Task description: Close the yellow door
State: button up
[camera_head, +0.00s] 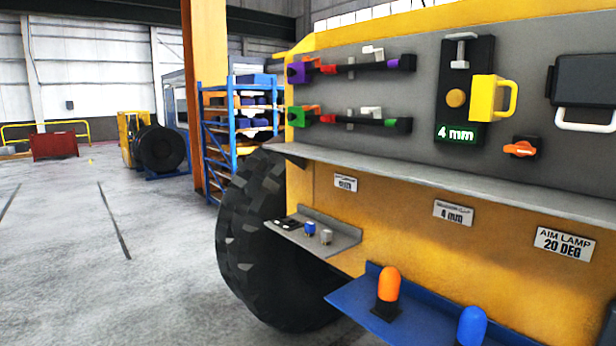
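A small yellow door-like plate with a loop handle (490,98) is mounted at the right side of a black panel (467,60) on the grey upright board. It seems to stand out from the panel, but I cannot tell its exact angle. A round yellow-brown knob (456,98) and a lit "4 mm" display (456,133) show on the panel to its left, uncovered. A grey T-shaped clamp (460,48) sits at the panel's top. My gripper is not in view.
An orange knob (520,149) and a black box with a white handle (585,85) are right of the door. A grey ledge (440,172) runs below. A blue shelf (350,293) holds orange and blue domes. Open floor (110,260) lies left.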

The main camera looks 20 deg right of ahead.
aim_at(488, 91)
jog(key=z, duration=1.25)
